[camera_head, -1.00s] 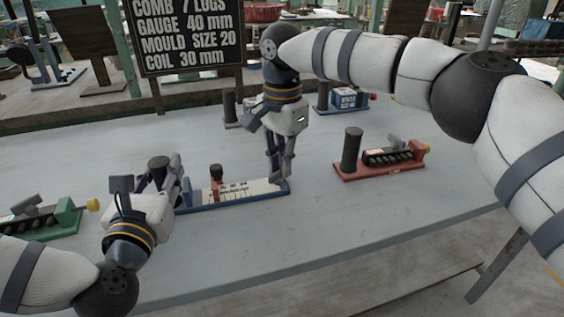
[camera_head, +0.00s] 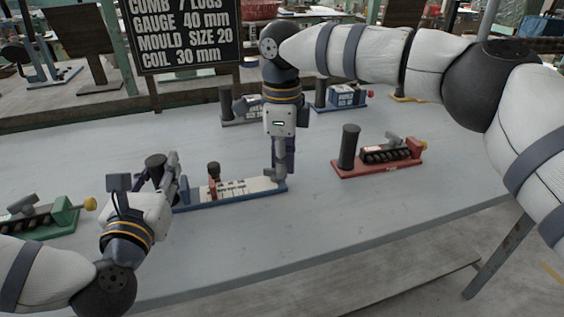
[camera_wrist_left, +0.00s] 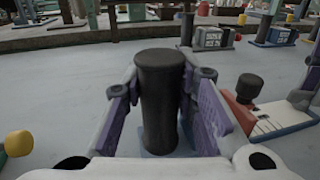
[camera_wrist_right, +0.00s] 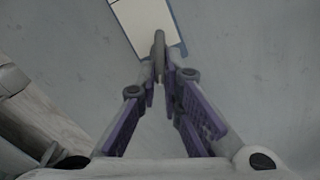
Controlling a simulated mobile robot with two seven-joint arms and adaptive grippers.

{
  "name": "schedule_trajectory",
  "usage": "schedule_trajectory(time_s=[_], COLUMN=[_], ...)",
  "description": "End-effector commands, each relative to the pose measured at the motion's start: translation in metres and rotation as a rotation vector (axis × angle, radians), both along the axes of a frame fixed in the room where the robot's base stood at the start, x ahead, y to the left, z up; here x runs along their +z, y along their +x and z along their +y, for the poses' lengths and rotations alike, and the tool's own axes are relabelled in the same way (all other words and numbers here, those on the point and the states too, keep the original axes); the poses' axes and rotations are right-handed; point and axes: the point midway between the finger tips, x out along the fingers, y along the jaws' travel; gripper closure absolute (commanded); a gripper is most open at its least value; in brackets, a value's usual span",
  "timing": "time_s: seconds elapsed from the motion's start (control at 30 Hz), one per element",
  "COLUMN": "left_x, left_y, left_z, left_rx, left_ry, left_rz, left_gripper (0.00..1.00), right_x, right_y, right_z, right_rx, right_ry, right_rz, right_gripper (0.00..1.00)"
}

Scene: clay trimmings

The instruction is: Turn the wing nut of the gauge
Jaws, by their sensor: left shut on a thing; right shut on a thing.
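The gauge (camera_head: 238,190) lies on the table, with a blue base, a white scale plate and a red slider with a dark knob (camera_head: 213,170). My left gripper (camera_head: 162,172) is shut around the upright dark post at its left end; the post (camera_wrist_left: 160,95) stands between the purple pads in the left wrist view. My right gripper (camera_head: 279,174) points down at the gauge's right end. In the right wrist view its fingertips are shut on a small grey upright piece, the wing nut (camera_wrist_right: 159,46). In the head view the fingers hide the wing nut.
A red-based device (camera_head: 378,160) with a dark post stands to the right. A green one (camera_head: 50,217) lies at the left, and a blue one (camera_head: 340,96) stands behind. A dark sign (camera_head: 187,40) stands at the back. The table in front of the gauge is clear.

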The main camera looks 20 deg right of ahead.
Motion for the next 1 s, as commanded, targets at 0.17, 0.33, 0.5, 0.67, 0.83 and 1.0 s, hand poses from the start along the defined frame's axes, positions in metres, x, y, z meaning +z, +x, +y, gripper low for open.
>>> schedule_trajectory(time_s=[0.17, 0.33, 0.5, 0.67, 0.83, 1.0], left_x=[-0.0006, -0.0006, -0.0006, -0.0006, -0.0006, -0.0007], left_y=[-0.0002, -0.0002, -0.0002, -0.0002, -0.0002, -0.0002], left_z=[0.0001, 0.0001, 0.0001, 0.0000, 0.0000, -0.0001], left_rx=[0.000, 0.000, 0.000, 0.000, 0.000, 0.000], left_ry=[0.000, 0.000, 0.000, 0.000, 0.000, 0.000], left_rz=[0.002, 0.002, 0.002, 0.002, 0.002, 0.002], left_gripper=[1.00, 1.00, 1.00, 1.00, 1.00, 1.00], right_x=[0.0007, 0.0008, 0.0008, 0.0006, 0.0006, 0.0008], right_y=[-0.0018, -0.0033, -0.0046, -0.0058, -0.0067, -0.0069], right_z=[0.0010, 0.0024, 0.0041, 0.0055, 0.0069, 0.0081], right_rx=[-0.164, -0.326, -0.483, -0.617, -0.734, -0.819], right_ry=[0.000, 0.001, 0.001, 0.001, 0.000, 0.001], right_rz=[-0.001, -0.002, -0.003, -0.002, -0.001, -0.002], right_gripper=[1.00, 1.00, 1.00, 1.00, 1.00, 1.00])
